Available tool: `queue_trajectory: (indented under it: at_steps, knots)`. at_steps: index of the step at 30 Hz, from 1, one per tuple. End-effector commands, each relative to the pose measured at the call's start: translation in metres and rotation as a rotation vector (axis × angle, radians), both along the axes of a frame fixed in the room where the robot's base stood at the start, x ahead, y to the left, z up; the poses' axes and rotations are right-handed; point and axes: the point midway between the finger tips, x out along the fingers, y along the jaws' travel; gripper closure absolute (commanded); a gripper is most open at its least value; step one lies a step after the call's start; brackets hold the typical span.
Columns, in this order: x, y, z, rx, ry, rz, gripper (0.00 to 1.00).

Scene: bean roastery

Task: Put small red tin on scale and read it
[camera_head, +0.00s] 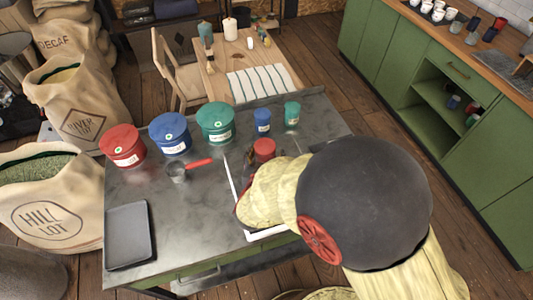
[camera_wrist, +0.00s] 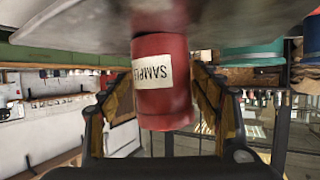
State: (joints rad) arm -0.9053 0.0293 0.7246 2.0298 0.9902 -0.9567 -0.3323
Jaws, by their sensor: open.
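The small red tin (camera_head: 264,149) is partly hidden behind my arm in the head view. In the wrist view, which is upside down, the red tin (camera_wrist: 160,105) carries a white SAMPLE label and stands upright on a grey surface. My gripper (camera_wrist: 165,92) is open, with one finger on each side of the tin; I cannot tell whether either touches it. A white-edged flat object (camera_head: 234,190), possibly the scale, lies mostly under my arm. Its readout is hidden, and I cannot tell whether the tin rests on it.
Large red (camera_head: 122,147), blue (camera_head: 171,134) and green (camera_head: 215,123) tins, plus small blue (camera_head: 263,121) and green (camera_head: 292,114) tins, line the rear of the metal table. A red-handled scoop (camera_head: 178,172) and dark tray (camera_head: 130,236) lie left. Bare metal separates them.

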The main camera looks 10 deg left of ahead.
Motion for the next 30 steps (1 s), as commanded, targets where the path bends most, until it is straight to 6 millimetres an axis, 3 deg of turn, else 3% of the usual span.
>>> queue_trajectory:
  at_steps: [13, 24, 30]
  knots:
    - [-0.007, 0.001, 0.007, 0.001, -0.001, 0.003, 0.33]
    - [-0.073, -0.003, 0.036, 0.001, -0.001, 0.005, 0.33]
    - [-0.1, -0.006, 0.046, 0.0, -0.001, 0.003, 0.33]
